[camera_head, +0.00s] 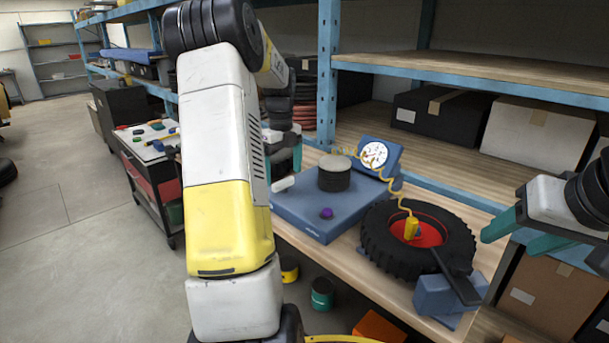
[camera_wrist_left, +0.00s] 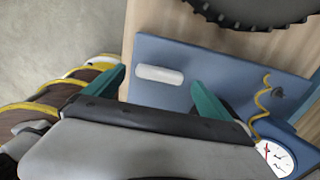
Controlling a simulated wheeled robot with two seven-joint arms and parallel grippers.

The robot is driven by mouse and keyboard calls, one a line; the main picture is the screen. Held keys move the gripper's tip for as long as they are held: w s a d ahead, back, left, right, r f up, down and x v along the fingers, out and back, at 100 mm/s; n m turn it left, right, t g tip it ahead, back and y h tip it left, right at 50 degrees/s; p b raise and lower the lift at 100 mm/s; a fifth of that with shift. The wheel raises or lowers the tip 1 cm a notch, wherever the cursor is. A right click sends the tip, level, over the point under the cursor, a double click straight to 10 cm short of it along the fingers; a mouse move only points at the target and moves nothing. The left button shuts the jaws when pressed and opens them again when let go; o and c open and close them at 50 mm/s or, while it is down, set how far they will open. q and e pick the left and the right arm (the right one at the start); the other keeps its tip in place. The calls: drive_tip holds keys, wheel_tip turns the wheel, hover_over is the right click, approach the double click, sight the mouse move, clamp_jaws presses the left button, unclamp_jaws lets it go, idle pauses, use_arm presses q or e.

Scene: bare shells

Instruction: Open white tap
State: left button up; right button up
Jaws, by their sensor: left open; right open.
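The white tap (camera_head: 283,184) is a short rounded white bar at the left side of a blue base unit (camera_head: 318,222). In the left wrist view the white tap (camera_wrist_left: 157,75) lies across the picture between the green fingers of my left gripper (camera_wrist_left: 160,78). The fingers are open, with a gap on each side of the tap; I cannot tell how far above it they are. In the head view my left arm hides much of this gripper. My right gripper (camera_head: 516,232) is open and empty at the right edge, away from the tap.
The blue unit carries a dark cylinder (camera_head: 334,174), a purple knob (camera_head: 326,213) and a round gauge (camera_head: 374,154) with a coiled yellow hose (camera_head: 389,188). A black tyre (camera_head: 385,256) with a red hub lies to the right. A shelf upright (camera_head: 327,75) stands behind.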

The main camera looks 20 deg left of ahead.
sight(283, 186)
use_arm(q)
drive_tip(key=shift+f, duration=1.25)
drive_tip(key=c, duration=1.4)
